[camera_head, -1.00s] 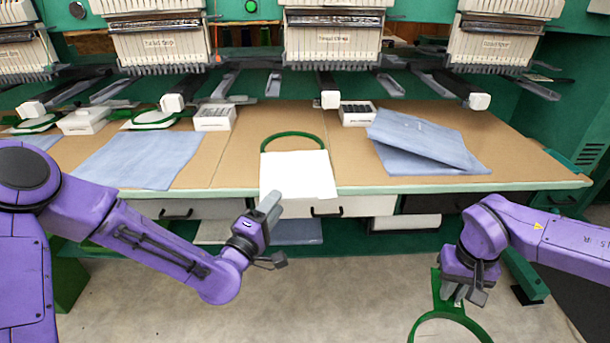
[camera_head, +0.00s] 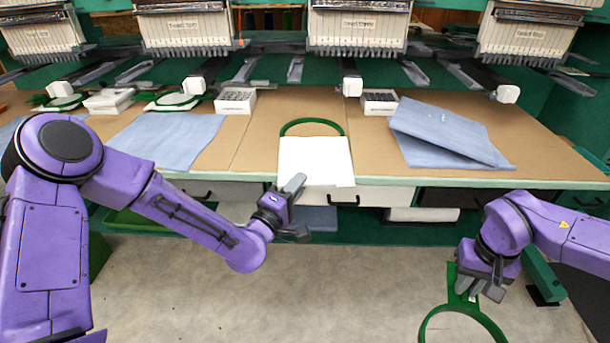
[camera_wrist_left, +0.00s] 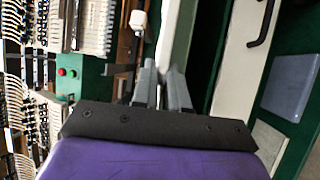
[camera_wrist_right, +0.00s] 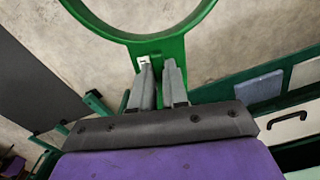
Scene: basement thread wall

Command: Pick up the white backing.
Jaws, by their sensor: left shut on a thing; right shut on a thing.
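The white backing (camera_head: 315,160) lies flat at the front of the tan table, in front of a green hoop (camera_head: 312,121). Its front edge reaches over the table edge. My left gripper (camera_head: 293,187) is at its front left corner, shut on that edge. In the left wrist view the fingers (camera_wrist_left: 162,88) are close together with a thin pale strip between them; the grip itself is hard to make out. My right gripper (camera_head: 480,287) is shut on the bracket of another green hoop (camera_head: 463,309), held below table height at the right; the right wrist view shows this hoop (camera_wrist_right: 140,38) beyond the fingers.
Blue folded cloths lie right (camera_head: 445,135) and left (camera_head: 165,139) of the backing. White boxes (camera_head: 235,101) (camera_head: 379,102) stand at the back. Embroidery heads (camera_head: 358,31) and their arms hang over the table. Drawers with handles (camera_head: 345,199) sit under the front edge. The floor between my arms is open.

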